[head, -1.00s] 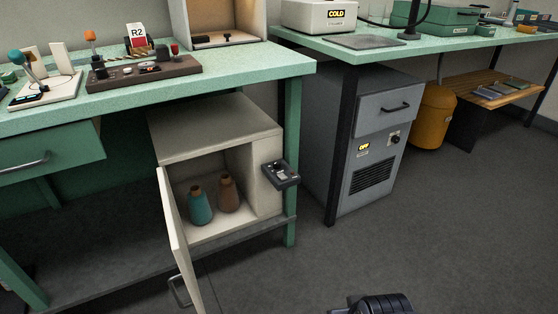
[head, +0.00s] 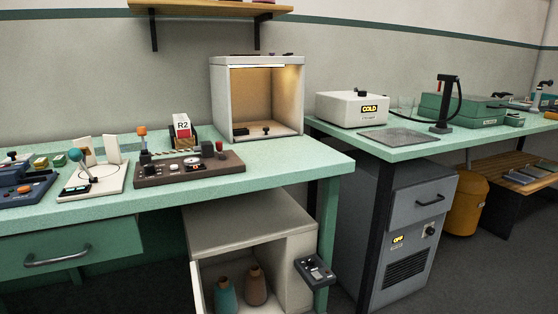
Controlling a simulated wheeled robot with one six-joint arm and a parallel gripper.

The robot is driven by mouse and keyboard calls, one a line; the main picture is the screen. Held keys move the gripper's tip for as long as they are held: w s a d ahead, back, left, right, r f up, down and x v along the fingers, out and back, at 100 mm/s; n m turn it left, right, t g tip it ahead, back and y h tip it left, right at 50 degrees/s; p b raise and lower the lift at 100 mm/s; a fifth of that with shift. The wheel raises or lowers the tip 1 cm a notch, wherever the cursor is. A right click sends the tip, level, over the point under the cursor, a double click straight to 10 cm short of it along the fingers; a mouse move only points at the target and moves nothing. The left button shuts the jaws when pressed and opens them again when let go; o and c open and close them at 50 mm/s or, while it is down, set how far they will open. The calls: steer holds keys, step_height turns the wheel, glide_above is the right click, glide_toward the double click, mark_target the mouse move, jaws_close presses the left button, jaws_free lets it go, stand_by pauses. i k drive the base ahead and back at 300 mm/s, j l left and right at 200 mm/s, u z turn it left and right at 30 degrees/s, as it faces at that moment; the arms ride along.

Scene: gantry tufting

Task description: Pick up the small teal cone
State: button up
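The small teal cone (head: 225,297) stands upright inside the open white cabinet (head: 245,232) under the green bench, low in the head view. Its lower part is cut off by the bottom edge of the picture. A brown cone (head: 256,287) of similar shape stands just to its right. My gripper is not in view.
The green bench (head: 300,166) overhangs the cabinet, with its leg (head: 327,235) and a small dark control box (head: 314,268) at the cabinet's right. A drawer (head: 70,250) sticks out at left. A grey cabinet (head: 410,235) stands further right.

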mark_target(226, 301)
steer(key=k+l, duration=0.15)
steer(key=k, duration=0.15)
steer(key=i, duration=0.15)
steer(key=i+j+u, duration=0.2)
steer(key=u, duration=0.2)
steer(key=i+j+u, duration=0.1)
steer(key=i+u, duration=0.3)
